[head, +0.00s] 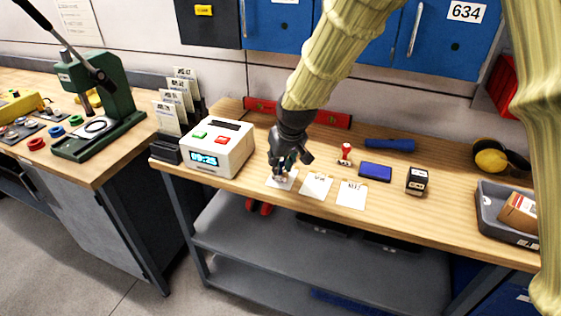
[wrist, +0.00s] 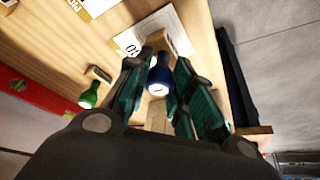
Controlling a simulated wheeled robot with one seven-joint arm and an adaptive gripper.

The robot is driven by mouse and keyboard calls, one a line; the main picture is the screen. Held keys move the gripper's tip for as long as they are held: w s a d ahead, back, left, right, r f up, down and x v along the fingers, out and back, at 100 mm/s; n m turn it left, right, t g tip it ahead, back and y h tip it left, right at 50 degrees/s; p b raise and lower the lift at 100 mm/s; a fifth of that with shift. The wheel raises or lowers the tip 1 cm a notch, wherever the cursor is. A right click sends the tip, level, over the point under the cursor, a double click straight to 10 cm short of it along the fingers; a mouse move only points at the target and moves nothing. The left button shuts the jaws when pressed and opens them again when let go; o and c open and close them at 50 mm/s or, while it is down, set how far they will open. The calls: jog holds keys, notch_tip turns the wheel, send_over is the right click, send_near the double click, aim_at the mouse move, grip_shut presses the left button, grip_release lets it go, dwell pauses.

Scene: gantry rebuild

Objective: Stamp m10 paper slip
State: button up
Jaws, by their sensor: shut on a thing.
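My gripper (head: 282,172) is low over the leftmost of three white paper slips (head: 290,184) near the bench's front edge. In the wrist view, my gripper (wrist: 157,85) is shut on a blue-handled stamp (wrist: 159,76). The leftmost slip also shows beyond the stamp in the wrist view (wrist: 127,44), with part of a printed marking, seemingly "10" upside down. I cannot tell whether the stamp touches the slip. The middle slip (head: 317,186) and right slip (head: 351,195) lie apart; their print is too small to read surely. A blue ink pad (head: 375,171) lies to the right.
A green-handled object (wrist: 88,97) shows in the wrist view. A white time clock (head: 215,150) stands close on the left. A grey bin (head: 492,218) is at far right.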

jog(key=shift+f, duration=0.55)
dwell(1.1)
jog(key=shift+r, duration=0.15)
jog(key=shift+r+p, duration=2.6)
jog(key=shift+r, duration=0.8)
